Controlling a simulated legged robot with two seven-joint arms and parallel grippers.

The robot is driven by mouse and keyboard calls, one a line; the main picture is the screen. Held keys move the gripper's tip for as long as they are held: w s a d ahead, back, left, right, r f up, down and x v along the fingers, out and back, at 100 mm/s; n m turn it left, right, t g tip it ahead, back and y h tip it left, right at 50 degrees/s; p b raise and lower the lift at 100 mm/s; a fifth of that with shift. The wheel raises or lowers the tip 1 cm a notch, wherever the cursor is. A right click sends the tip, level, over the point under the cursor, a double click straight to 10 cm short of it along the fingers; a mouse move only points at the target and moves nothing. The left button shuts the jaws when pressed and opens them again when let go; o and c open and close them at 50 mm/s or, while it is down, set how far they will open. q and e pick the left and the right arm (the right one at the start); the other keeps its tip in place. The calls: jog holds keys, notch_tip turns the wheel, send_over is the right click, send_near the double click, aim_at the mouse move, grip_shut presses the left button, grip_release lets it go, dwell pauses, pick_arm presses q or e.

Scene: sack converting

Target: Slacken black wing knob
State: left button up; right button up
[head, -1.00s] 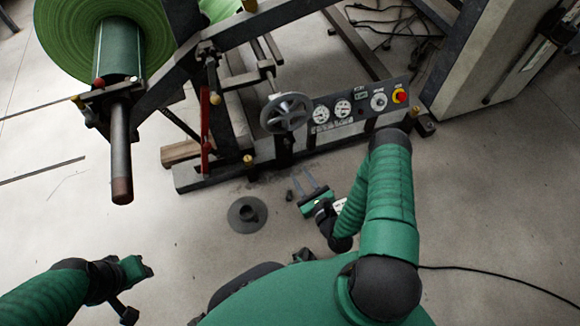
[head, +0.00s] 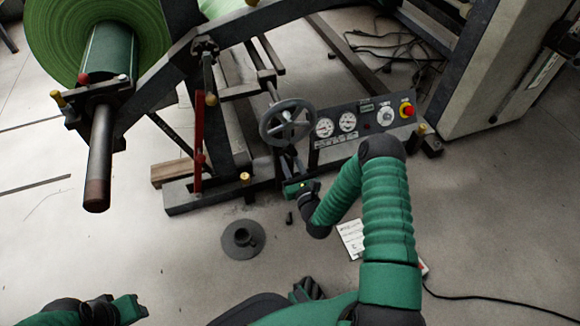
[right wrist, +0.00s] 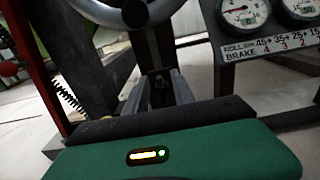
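My right gripper (head: 291,166) reaches to the machine's lower frame, just under the grey handwheel (head: 287,122) and left of the gauge panel. In the right wrist view its two grey fingers (right wrist: 158,88) stand apart. A small dark part (right wrist: 158,80), probably the black wing knob, shows between or just beyond the fingertips on the dark post; its wings are not clear. I cannot tell whether the fingers touch it. In the head view the knob cannot be made out. My left gripper (head: 138,308) is low at the left, far from the machine; its jaws are unclear.
The gauge panel (head: 365,128) with a red button stands right of the gripper. A red upright lever (head: 199,145) and a green roll (head: 85,35) are at left. A black flanged disc (head: 242,239) and a small black piece (head: 289,218) lie on the floor.

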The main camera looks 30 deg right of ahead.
jog(key=shift+w, duration=0.2)
grip_shut()
jog(key=shift+n+p, duration=0.5)
